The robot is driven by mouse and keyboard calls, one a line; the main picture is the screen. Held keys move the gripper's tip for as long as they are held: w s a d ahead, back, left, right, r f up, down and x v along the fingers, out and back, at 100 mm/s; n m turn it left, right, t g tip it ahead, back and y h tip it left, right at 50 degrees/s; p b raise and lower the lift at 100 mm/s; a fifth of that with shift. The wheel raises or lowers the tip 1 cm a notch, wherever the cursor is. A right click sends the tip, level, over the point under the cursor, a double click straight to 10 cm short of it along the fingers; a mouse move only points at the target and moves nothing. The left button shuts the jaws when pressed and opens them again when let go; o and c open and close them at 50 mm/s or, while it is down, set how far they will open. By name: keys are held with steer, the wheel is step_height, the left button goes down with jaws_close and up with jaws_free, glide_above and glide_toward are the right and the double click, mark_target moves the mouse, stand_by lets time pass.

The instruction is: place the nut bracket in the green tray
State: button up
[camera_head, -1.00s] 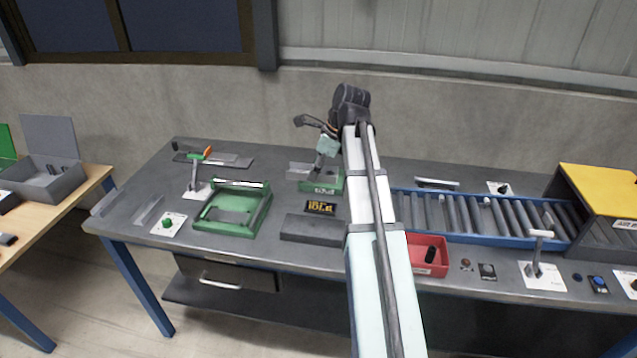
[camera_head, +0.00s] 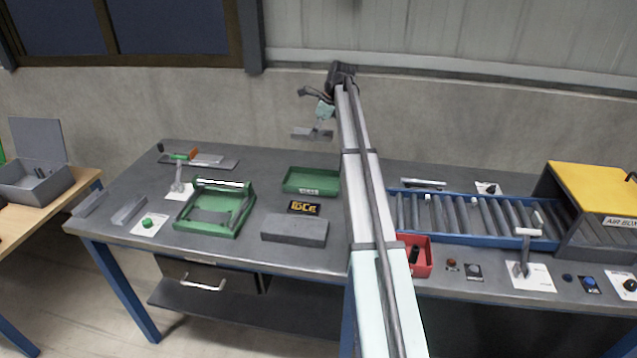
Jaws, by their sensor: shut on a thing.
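The green tray (camera_head: 311,189) is a small, shallow tray with a label on its front wall, at the middle back of the table. Its visible inside looks empty. My gripper (camera_head: 322,124) is above the back of the tray and shut on a flat grey metal piece, the nut bracket (camera_head: 308,133). The bracket hangs clear of the tray, roughly level, and sticks out to the left of the fingers. The fingertips are small in this view, and the bracket's right end is partly hidden by them.
A larger green fixture (camera_head: 238,222) stands left of the tray. A display (camera_head: 304,207) and a grey block (camera_head: 294,230) lie in front of it. A red bin (camera_head: 421,262) and a roller conveyor (camera_head: 470,215) are to the right, beyond my arm.

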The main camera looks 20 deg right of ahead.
mark_target(312, 184)
step_height(312, 184, down, 19)
steer(key=p, duration=0.4)
steer(key=shift+f, duration=0.1)
steer(key=shift+f, duration=0.15)
steer(key=o, duration=1.2)
steer(key=b+v, duration=0.3)
steer(key=v, duration=0.9)
